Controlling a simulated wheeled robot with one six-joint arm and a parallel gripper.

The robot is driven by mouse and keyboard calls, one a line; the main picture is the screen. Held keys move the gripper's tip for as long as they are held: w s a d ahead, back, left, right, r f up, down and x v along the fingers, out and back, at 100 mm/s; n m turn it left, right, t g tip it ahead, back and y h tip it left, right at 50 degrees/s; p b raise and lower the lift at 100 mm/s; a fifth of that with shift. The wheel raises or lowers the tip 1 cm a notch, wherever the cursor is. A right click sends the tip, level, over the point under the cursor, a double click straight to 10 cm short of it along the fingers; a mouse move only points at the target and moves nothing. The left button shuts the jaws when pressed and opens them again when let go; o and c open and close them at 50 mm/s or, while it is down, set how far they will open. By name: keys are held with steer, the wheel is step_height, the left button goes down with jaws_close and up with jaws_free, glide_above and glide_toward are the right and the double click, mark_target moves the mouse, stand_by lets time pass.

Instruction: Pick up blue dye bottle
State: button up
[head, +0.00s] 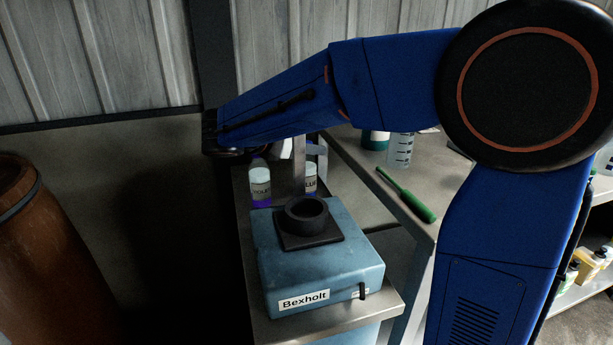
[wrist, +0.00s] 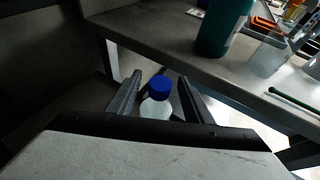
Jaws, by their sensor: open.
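The blue dye bottle (head: 310,180) stands on the narrow grey shelf behind the blue-grey machine. In the wrist view the bottle (wrist: 157,106) shows a blue cap and a pale body. My gripper (wrist: 158,78) is open, with one finger on each side of the bottle. In the head view my gripper (head: 309,160) hangs from the blue arm over the bottle. I cannot tell whether the fingers touch it.
A similar bottle (head: 260,184) stands to the left. The Bexholt machine (head: 320,262) with a black ring stands in front. An orange-brown barrel (head: 35,255) stands far left.

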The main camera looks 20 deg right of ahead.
jaws_close()
steer(key=shift+r, duration=0.1)
